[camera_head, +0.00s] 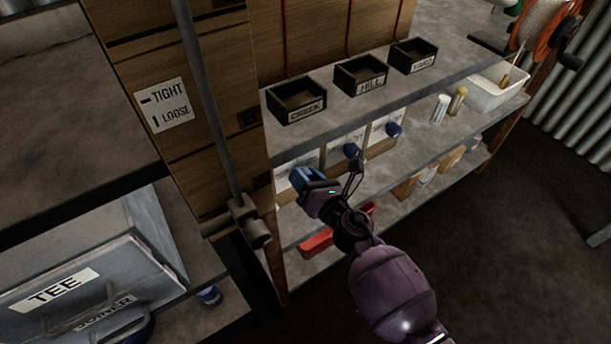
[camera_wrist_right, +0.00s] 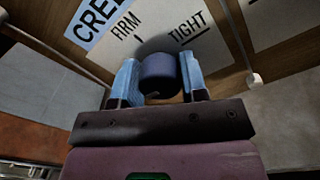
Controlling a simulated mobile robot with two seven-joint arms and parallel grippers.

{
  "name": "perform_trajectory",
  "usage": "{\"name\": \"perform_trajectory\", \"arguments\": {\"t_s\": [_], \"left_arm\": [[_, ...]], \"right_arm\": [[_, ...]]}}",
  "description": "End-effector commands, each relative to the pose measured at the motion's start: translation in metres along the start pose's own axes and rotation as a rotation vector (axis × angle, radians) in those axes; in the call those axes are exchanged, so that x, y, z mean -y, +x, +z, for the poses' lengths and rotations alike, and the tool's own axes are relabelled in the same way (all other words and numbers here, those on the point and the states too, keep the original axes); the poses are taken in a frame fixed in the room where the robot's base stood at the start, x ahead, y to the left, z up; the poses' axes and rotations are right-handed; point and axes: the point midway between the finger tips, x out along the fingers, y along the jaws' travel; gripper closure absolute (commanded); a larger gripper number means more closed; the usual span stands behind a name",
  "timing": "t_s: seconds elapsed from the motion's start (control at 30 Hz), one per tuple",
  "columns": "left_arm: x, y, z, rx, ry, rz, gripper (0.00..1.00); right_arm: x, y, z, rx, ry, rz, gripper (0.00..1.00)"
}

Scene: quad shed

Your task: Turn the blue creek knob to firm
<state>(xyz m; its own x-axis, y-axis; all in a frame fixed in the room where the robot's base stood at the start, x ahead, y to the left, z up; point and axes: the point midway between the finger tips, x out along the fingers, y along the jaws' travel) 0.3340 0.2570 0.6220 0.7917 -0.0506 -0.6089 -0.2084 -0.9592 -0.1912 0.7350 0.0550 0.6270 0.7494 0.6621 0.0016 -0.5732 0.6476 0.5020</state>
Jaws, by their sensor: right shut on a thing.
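The dark blue creek knob (camera_wrist_right: 160,76) sits on a pale dial plate (camera_wrist_right: 212,62) in the right wrist view. The plate carries a blue creek label (camera_wrist_right: 92,20) and the words FIRM and TIGHT, each with a short black line. My right gripper (camera_wrist_right: 160,82) is shut on the knob, with one light blue finger on each side. No pointer on the knob can be made out. In the head view my right gripper (camera_head: 304,178) reaches under the shelf and hides the knob. My left gripper is not in view.
A metal rod (camera_head: 205,90) with a clamp stands left. A red tray (camera_head: 317,243) lies below.

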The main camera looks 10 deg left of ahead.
Motion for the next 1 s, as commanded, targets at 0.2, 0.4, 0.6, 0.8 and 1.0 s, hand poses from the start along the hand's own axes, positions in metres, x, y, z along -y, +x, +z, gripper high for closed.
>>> {"name": "perform_trajectory", "arguments": {"t_s": [0.2,0.4,0.6,0.8,1.0], "left_arm": [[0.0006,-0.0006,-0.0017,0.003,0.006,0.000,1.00],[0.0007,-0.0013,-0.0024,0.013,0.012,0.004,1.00],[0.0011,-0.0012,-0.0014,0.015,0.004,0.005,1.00],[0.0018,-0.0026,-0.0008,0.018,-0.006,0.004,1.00],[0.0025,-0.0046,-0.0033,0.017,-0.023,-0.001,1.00]], "right_arm": [[-0.0003,0.0001,0.0003,0.004,0.139,0.003,0.84],[-0.0001,0.0001,0.0006,0.009,0.320,0.006,0.84],[0.0001,0.0001,0.0008,0.014,0.510,0.009,0.84],[0.0002,0.0003,0.0009,0.020,0.700,0.011,0.84],[-0.0001,0.0006,0.0009,0.025,0.890,0.016,0.84]]}}
